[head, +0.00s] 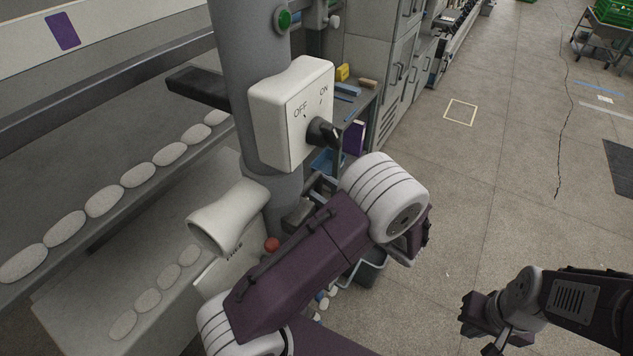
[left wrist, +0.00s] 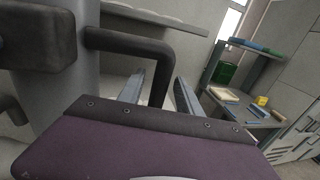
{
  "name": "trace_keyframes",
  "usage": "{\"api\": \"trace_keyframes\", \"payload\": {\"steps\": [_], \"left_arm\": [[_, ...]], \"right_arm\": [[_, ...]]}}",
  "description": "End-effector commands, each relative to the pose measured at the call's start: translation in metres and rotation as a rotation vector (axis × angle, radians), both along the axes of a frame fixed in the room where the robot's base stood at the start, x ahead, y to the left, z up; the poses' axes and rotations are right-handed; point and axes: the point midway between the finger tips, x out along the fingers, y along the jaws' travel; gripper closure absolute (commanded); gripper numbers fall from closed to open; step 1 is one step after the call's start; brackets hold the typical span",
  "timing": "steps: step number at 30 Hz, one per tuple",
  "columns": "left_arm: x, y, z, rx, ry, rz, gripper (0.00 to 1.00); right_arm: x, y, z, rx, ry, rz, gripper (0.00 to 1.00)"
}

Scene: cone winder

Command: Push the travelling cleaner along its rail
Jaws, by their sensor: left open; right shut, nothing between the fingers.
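The travelling cleaner shows in the head view as a thick grey upright column (head: 236,60). It carries a white switch box (head: 290,112) marked OFF and ON with a black knob, and a pale flared nozzle (head: 228,220) below. In the left wrist view the column (left wrist: 85,50) stands at left, with a dark bent handle bar (left wrist: 140,42) coming off it. My left gripper (left wrist: 160,78) is open, its fingers apart on either side of the bar's downward end; contact cannot be told. My right gripper (head: 484,330) is shut and empty over the floor at lower right. The rail is not clearly seen.
A row of pale oval packages (head: 104,200) lies along the machine at left. Grey cabinets (head: 385,65) and a shelf with small items stand behind the column. A green crate on a cart (head: 612,12) is far right. The floor (head: 500,180) at right is mostly clear.

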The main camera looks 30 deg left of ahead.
Motion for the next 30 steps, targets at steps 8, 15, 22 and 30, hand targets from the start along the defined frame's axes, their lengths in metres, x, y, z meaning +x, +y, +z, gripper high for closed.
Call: {"api": "trace_keyframes", "payload": {"steps": [8,15,22,30], "left_arm": [[0.0007,0.003,-0.0005,0.0,0.001,0.0,0.59],[0.0006,0.0028,-0.0004,0.0,0.0,0.0,1.0],[0.0005,0.0027,-0.0002,0.0,0.0,0.0,1.0],[0.0006,0.0025,-0.0001,0.001,0.0,0.0,1.0]], "right_arm": [[-0.0001,-0.0001,0.0003,0.0,0.0,0.0,1.0],[-0.0001,-0.0001,0.0003,0.0,0.0,0.0,1.0],[-0.0001,-0.0001,0.0004,0.0,0.0,0.0,1.0],[-0.0001,-0.0001,0.0004,0.0,0.0,0.0,1.0]]}}
